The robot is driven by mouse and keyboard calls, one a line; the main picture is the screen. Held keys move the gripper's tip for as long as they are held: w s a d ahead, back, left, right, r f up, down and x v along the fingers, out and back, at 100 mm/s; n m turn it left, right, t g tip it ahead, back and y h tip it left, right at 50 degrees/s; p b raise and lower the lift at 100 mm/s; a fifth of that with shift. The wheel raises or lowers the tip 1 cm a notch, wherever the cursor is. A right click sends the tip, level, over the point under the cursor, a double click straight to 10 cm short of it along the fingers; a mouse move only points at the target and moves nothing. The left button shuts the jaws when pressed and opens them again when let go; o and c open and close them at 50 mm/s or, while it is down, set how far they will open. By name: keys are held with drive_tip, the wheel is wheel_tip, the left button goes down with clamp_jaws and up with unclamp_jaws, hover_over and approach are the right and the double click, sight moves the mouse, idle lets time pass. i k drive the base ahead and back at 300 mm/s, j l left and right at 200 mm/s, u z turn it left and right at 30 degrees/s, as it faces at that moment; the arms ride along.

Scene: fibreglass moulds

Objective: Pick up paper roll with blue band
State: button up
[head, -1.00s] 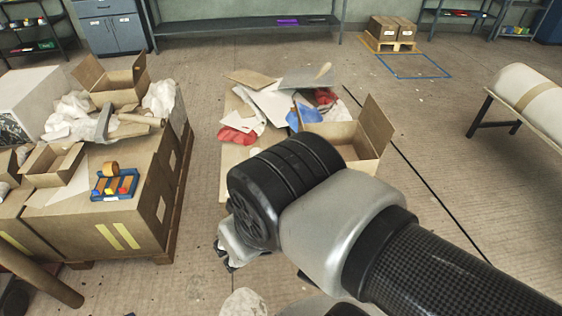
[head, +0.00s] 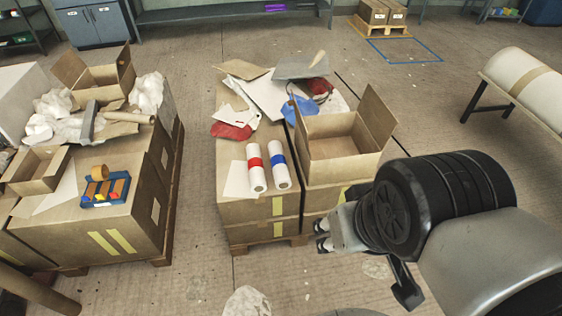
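A white paper roll with a blue band (head: 278,161) lies on top of a cardboard box stack (head: 262,209) in the middle of the head view. A similar white roll with a red band (head: 255,162) lies just to its left, close beside it. My gripper (head: 322,236) is to the right of and nearer than the rolls, beside the front of the box stack, apart from both rolls. Its fingertips look small and parted with nothing between them. My arm's large black and grey joints cover the lower right.
An open cardboard box (head: 340,150) stands right of the rolls. Papers and a red cloth (head: 231,131) lie behind them. Another loaded box stack (head: 110,225) is at left, with a blue tray (head: 106,190). Floor shows between the stacks. A large white roll (head: 528,82) rests at far right.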

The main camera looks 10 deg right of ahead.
sight(282, 180)
drive_tip(key=u, duration=0.2)
drive_tip(key=i+l+u, duration=0.95)
drive_tip(key=l, duration=0.4)
drive_tip(key=i+l, duration=0.25)
